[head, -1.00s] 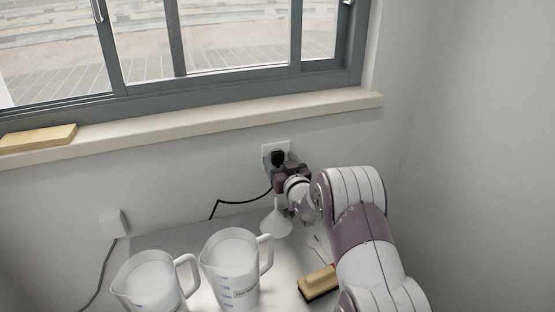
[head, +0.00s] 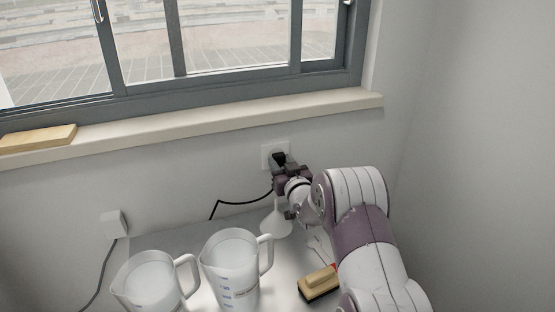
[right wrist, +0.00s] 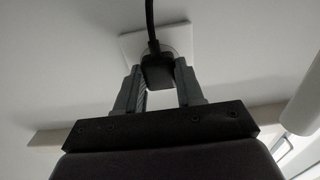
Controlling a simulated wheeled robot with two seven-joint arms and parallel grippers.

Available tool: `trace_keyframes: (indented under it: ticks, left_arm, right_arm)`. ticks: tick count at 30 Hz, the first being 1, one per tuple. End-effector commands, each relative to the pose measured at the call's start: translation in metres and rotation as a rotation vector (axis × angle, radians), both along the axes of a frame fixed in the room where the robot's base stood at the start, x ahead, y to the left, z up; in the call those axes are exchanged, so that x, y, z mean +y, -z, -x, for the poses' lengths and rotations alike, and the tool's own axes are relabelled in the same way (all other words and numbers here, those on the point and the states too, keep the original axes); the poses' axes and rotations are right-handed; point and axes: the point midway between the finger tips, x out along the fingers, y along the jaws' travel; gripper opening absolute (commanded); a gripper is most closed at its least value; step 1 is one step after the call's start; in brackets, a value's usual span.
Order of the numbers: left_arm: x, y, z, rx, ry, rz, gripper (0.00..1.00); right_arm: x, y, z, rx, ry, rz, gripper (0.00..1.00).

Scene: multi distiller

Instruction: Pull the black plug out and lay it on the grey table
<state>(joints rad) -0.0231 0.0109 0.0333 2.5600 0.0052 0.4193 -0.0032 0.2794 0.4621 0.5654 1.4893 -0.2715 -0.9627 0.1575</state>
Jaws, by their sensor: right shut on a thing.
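The black plug (head: 279,159) is at the white wall socket (head: 267,152) below the window sill, with its black cable running down and left. My right gripper (head: 281,166) is shut on the plug. In the right wrist view the plug (right wrist: 157,74) sits between the two grey fingers, with the white socket plate (right wrist: 177,42) behind it. I cannot tell whether the pins are still in the socket. The grey table (head: 190,238) lies below, against the wall. My left gripper is not in view.
Two clear measuring jugs (head: 231,275) (head: 150,284) stand on the table's front part. A white funnel (head: 275,222) stands under my right gripper. A wooden brush (head: 318,283) lies beside my right arm. The table's back left is bare.

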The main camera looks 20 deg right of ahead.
Motion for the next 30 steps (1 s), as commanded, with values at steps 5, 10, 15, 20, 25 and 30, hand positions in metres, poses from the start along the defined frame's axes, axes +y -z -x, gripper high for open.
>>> trace_keyframes:
  ticks: [5, 10, 15, 20, 25, 30]
  left_arm:
    - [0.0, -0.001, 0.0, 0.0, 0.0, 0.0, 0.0]
    - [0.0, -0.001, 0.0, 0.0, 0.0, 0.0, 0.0]
    - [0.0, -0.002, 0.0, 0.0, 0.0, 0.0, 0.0]
    - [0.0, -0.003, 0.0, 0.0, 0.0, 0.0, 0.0]
    - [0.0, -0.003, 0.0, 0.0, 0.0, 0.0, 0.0]
    - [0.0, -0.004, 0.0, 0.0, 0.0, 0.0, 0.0]
  right_arm:
    - [0.0, -0.001, 0.007, -0.002, 0.0, 0.001, 0.0]
    - [0.001, -0.001, 0.014, -0.001, 0.0, 0.0, 0.0]
    - [0.001, -0.001, 0.021, -0.002, 0.0, 0.001, 0.0]
    - [0.002, -0.001, 0.027, -0.001, 0.0, 0.001, 0.0]
    - [0.002, -0.001, 0.034, -0.002, -0.001, 0.0, 0.0]
    - [0.002, -0.001, 0.041, 0.0, 0.0, 0.0, 0.0]
